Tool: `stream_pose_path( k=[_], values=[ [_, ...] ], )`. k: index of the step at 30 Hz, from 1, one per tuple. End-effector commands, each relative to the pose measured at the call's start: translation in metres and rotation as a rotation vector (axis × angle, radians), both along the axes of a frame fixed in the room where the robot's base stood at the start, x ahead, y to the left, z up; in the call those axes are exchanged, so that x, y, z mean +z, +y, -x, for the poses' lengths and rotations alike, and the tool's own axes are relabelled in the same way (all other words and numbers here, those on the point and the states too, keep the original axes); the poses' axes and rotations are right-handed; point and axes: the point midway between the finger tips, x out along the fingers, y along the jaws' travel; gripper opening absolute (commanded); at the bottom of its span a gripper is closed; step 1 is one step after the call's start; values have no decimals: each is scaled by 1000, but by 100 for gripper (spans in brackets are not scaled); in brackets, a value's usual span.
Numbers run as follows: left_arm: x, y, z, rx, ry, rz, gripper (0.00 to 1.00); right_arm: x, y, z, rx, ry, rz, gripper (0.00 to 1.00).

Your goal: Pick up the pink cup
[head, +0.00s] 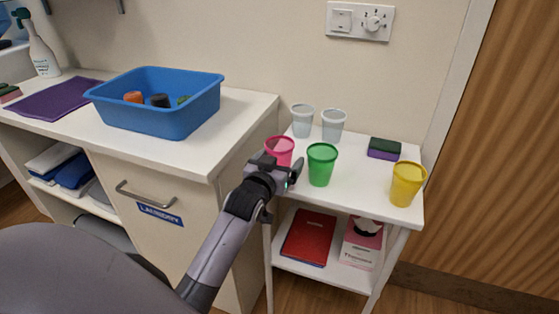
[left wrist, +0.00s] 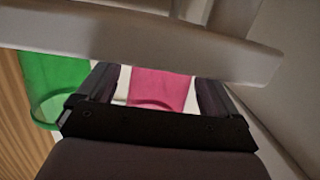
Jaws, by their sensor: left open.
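The pink cup (head: 279,147) stands near the left edge of the small white side table (head: 352,190). My left gripper (head: 282,167) is open right at the cup and hides its lower part in the head view. In the left wrist view the pink cup (left wrist: 160,88) shows between the two spread fingers of the gripper (left wrist: 152,88). I cannot tell whether either finger touches it. A pale bar (left wrist: 140,52) crosses in front of part of the cup there. My right gripper is not in view.
Two clear cups (head: 302,120) (head: 333,126) stand behind. A yellow cup (head: 406,184) and a sponge (head: 384,149) are farther right. A higher counter (head: 190,150) borders the left.

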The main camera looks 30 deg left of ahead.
Motion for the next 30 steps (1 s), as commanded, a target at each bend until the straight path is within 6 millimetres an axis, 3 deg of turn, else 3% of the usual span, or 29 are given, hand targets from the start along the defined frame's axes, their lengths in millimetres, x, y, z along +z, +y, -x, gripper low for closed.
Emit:
stream_pose_path(
  k=[6, 11, 12, 23, 30],
  values=[
    [0, 0, 0, 0, 0, -1, 94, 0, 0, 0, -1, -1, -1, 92],
    [0, 0, 0, 0, 1, -1, 41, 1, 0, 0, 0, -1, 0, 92],
    [0, 0, 0, 0, 1, -1, 39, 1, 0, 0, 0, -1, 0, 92],
    [1, 0, 0, 0, 0, -1, 39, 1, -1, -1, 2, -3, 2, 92],
    [23, 0, 0, 0, -3, -2, 39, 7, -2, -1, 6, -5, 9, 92]
  ],
)
